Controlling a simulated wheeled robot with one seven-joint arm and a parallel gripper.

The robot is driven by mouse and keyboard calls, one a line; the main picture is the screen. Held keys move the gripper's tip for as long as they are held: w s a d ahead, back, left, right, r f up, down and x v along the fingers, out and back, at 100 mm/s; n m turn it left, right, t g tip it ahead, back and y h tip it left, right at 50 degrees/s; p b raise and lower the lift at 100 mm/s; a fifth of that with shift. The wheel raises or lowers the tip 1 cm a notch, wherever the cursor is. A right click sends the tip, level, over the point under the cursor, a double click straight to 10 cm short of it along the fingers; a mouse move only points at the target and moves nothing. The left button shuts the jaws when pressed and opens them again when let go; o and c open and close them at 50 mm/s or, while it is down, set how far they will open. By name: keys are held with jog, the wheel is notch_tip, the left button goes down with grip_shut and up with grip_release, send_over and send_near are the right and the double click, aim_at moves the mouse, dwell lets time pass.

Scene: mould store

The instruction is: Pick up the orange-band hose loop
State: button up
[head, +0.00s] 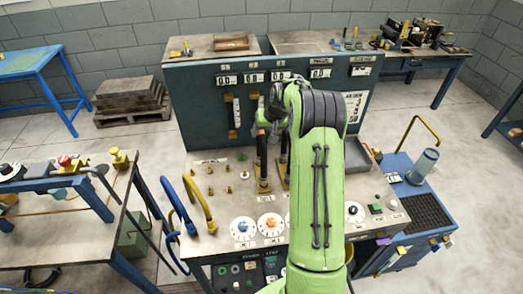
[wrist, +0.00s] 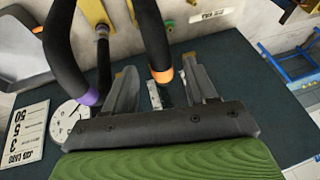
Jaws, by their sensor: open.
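The orange-band hose loop is a thick black hose with an orange band at its end; in the wrist view the hose (wrist: 151,32) comes down from the top and its band (wrist: 162,76) shows between my two fingers. I cannot tell whether it lies within their reach in depth. My gripper (wrist: 160,64) is open, with one finger on each side of the band in the picture. A second black hose with a purple band (wrist: 89,97) is left of my fingers. In the head view my gripper (head: 269,120) is in front of the panel, above dark upright hoses (head: 263,158), partly hidden by my arm.
The dark blue panel (head: 208,105) with labels and gauges stands close behind the gripper. The bench top (head: 215,166) below carries dials and small knobs. A blue hose loop (head: 177,209) and a yellow one (head: 199,203) stand at its left.

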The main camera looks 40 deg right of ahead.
jog(key=p+x, duration=0.1)
jog(key=x, duration=0.4)
jog(key=shift+w+f, duration=0.1)
jog(key=shift+w, duration=0.15)
jog(key=shift+s+a, duration=0.1)
jog(key=shift+s, duration=0.05)
jog(key=shift+c, duration=0.8)
grip_shut()
